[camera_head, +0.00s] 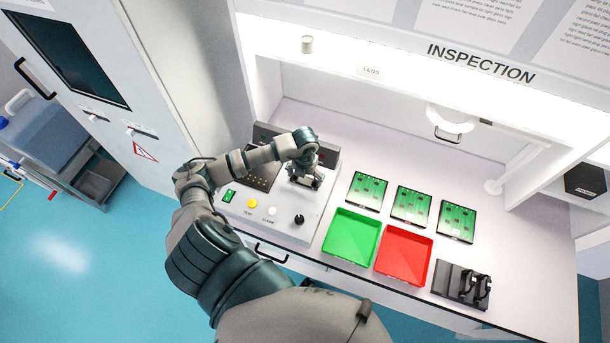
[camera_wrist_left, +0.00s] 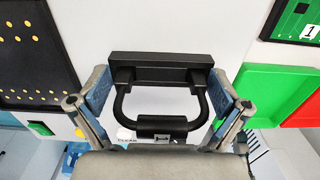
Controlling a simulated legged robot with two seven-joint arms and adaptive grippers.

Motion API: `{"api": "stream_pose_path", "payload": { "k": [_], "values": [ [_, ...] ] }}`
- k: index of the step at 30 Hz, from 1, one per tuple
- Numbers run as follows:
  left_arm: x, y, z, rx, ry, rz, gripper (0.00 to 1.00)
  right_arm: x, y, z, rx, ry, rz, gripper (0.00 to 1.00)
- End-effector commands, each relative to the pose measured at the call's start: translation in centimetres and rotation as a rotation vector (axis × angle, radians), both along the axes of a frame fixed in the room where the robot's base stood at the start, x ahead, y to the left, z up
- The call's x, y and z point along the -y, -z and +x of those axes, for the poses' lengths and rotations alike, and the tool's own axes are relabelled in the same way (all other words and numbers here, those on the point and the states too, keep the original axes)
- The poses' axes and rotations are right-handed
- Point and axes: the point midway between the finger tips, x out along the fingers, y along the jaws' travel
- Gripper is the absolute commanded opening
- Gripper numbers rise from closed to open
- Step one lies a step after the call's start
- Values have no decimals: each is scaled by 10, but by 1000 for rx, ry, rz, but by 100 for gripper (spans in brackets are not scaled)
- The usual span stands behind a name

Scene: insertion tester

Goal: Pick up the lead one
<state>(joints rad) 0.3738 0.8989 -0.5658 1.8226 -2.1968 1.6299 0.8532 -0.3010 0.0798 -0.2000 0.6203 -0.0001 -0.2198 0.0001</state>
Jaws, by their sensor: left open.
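My left gripper (camera_head: 305,182) is over the right part of the grey tester (camera_head: 258,212). In the left wrist view the gripper (camera_wrist_left: 160,112) is open, with one finger on each side of a black looped handle (camera_wrist_left: 162,127). The handle hangs from a black bar (camera_wrist_left: 160,70) on the pale tester top. I cannot tell whether the fingers touch it. A black rack (camera_head: 447,282) at the front right of the bench holds black looped pieces (camera_head: 483,288). My right gripper is not in view.
Green boards (camera_head: 411,205) lie in a row behind a green tray (camera_head: 351,238) and a red tray (camera_head: 404,255). A black knob (camera_head: 298,220) and buttons (camera_head: 252,203) line the tester's front. The bench behind the boards is clear. A cabinet (camera_head: 112,70) stands at left.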

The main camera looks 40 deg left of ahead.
Motion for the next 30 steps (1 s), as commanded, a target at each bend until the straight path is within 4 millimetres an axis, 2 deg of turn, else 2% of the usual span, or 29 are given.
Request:
{"api": "stream_pose_path", "payload": {
  "k": [4, 9, 21, 26, 30],
  "values": [
    [0, 0, 0, 0, 0, 0, 98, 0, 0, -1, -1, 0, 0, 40],
    [0, -1, 0, 0, 0, 1, 55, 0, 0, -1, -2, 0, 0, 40],
    [0, -4, 0, 0, 0, 0, 54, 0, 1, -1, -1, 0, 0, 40],
    [0, -18, 1, 2, 2, 2, 54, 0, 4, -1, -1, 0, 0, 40],
    [0, -37, 1, 3, 1, 2, 54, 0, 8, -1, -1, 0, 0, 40]
  ]
}}
